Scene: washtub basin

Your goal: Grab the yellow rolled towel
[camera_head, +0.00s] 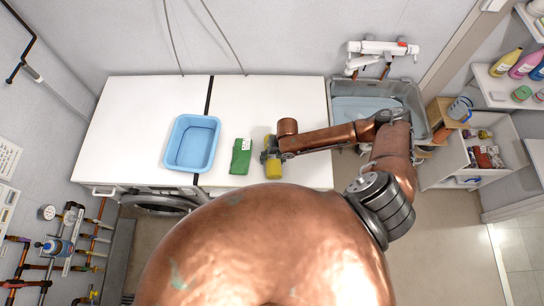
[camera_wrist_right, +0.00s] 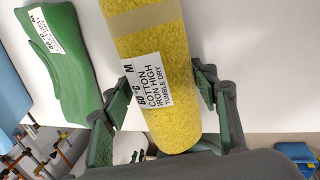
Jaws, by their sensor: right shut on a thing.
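The yellow rolled towel (camera_wrist_right: 165,60) fills the middle of the right wrist view, with a white care label and a tan band around it. My right gripper (camera_wrist_right: 155,110) has its green-padded fingers on either side of the towel and is shut on it. In the head view the right gripper (camera_head: 270,156) is over the right white worktop, and the yellow towel (camera_head: 273,169) shows at its fingers. My left gripper is not in view.
A green folded cloth (camera_head: 241,157) with a white label lies just left of the right gripper. A blue basin (camera_head: 193,143) stands further left on the white worktop (camera_head: 140,120). A grey sink (camera_head: 375,100) is at the right. The worktop behind is clear.

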